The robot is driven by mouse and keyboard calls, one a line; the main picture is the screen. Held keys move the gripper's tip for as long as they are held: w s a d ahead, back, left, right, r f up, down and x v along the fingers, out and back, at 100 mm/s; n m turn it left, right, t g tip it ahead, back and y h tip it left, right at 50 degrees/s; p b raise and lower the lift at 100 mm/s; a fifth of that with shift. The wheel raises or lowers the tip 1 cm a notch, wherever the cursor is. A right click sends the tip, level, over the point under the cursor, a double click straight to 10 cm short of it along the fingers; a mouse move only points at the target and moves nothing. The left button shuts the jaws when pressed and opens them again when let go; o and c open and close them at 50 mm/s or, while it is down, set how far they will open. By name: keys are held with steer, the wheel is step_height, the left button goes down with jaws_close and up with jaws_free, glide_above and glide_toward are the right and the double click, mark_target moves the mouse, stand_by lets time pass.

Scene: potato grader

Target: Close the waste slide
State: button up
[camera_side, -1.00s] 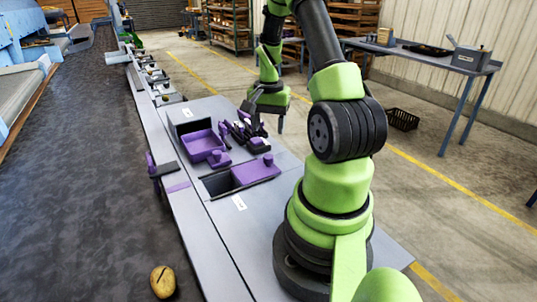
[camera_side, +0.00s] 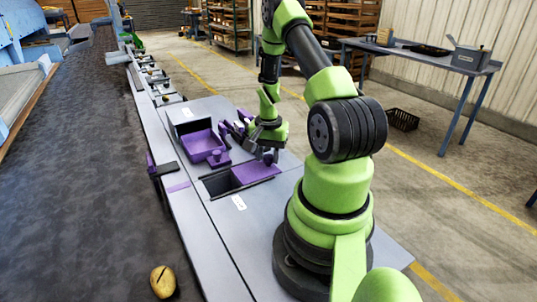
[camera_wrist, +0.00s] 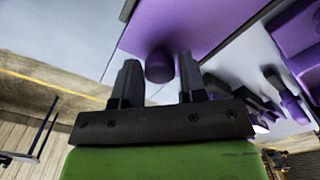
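The waste slide is a purple plate (camera_side: 252,174) lying in a slot in the grey bench top. A dark opening (camera_side: 216,185) shows uncovered to its left. In the wrist view the plate (camera_wrist: 205,25) bears a round purple knob (camera_wrist: 160,66). My gripper (camera_wrist: 160,68) is open, with one dark finger on each side of the knob and a visible gap at each side. In the side view my gripper (camera_side: 267,155) hangs over the far right part of the plate and hides the knob.
A purple tray (camera_side: 198,145) with a knobbed piece (camera_side: 218,158) stands beyond the slot. Dark and purple tools (camera_side: 235,130) lie close left of my gripper. A conveyor belt (camera_side: 90,180) with a potato (camera_side: 163,281) runs along the left. The near bench top is clear.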

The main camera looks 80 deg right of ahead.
mark_target(238, 176)
jaws_close()
steer(key=w+a, duration=0.6)
steer(key=shift+w+a, duration=0.3)
steer(key=shift+w, duration=0.05)
steer(key=shift+o, duration=2.2)
jaws_free()
step_height(238, 176, up, 10)
